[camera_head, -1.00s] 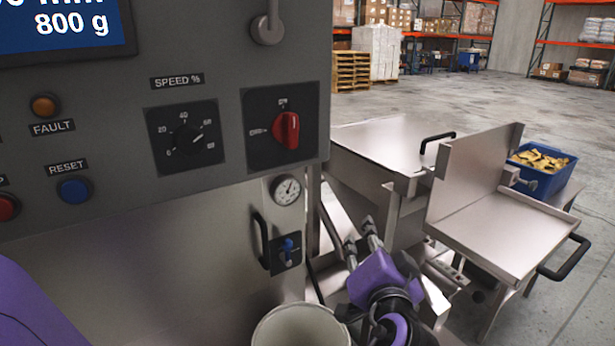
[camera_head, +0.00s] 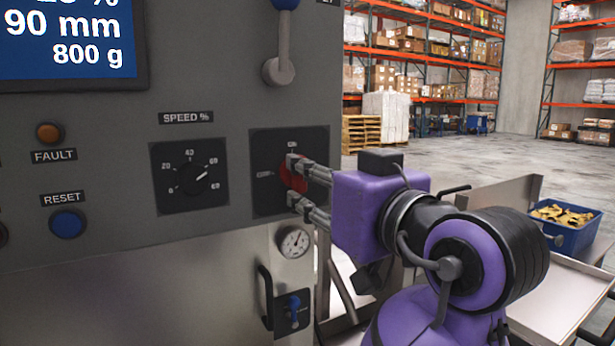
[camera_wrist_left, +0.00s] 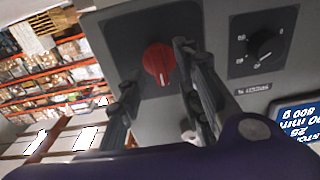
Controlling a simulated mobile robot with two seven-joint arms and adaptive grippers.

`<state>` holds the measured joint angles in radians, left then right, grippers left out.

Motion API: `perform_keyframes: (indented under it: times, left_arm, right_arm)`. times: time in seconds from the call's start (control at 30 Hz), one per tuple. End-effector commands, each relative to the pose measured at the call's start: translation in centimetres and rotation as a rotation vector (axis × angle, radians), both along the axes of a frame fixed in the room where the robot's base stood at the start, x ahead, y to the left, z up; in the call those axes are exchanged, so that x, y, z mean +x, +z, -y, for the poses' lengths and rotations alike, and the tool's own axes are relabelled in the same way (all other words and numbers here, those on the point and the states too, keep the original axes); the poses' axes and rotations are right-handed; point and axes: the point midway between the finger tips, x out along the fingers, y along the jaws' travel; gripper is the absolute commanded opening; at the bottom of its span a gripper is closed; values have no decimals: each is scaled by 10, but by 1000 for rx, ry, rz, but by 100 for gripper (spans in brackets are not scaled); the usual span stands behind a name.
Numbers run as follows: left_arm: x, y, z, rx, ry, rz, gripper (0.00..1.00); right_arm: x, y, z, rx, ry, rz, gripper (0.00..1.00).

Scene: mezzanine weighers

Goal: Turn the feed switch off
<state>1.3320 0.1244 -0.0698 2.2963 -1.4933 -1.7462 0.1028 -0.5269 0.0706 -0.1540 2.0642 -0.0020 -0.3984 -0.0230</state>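The feed switch is taken to be the red rotary knob (camera_head: 293,176) on a dark square plate (camera_head: 265,150) on the grey panel. Small marks, too blurred to read surely, sit above it and to its left. My left gripper (camera_head: 294,181) is at the knob with its fingers apart, one higher and one lower, partly hiding it. In the left wrist view, which is upside down, the knob (camera_wrist_left: 158,62) shows between the open fingers (camera_wrist_left: 156,70), its pale mark toward the upper label side. Contact cannot be told. My right gripper is not in view.
The speed dial (camera_head: 191,178) is left of the switch. The reset button (camera_head: 67,224), fault lamp (camera_head: 48,133) and a lever (camera_head: 280,68) are on the same panel. A gauge (camera_head: 294,242) and blue-handled valve (camera_head: 293,308) sit below. A blue crate (camera_head: 572,236) stands right.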

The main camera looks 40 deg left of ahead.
Motion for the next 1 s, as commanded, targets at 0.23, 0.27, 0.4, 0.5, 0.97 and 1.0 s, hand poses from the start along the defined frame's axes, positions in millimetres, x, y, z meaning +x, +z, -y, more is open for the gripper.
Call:
perform_keyframes:
  times: [0.23,0.27,0.4,0.5,0.97,1.0]
  left_arm:
    - [10,0,-23,2,0,-1,33]
    - [10,0,-24,2,0,-1,33]
    - [11,0,-26,2,-1,-1,33]
    - [11,0,-25,1,-1,-2,33]
    - [11,0,-25,0,-1,0,0]
    - [11,0,-25,-1,-1,2,0]
  right_arm:
    - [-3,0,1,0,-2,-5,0]
    - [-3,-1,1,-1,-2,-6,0]
    - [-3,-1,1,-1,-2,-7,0]
    - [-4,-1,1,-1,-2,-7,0]
    - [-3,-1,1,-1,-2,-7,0]
    - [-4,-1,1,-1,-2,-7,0]
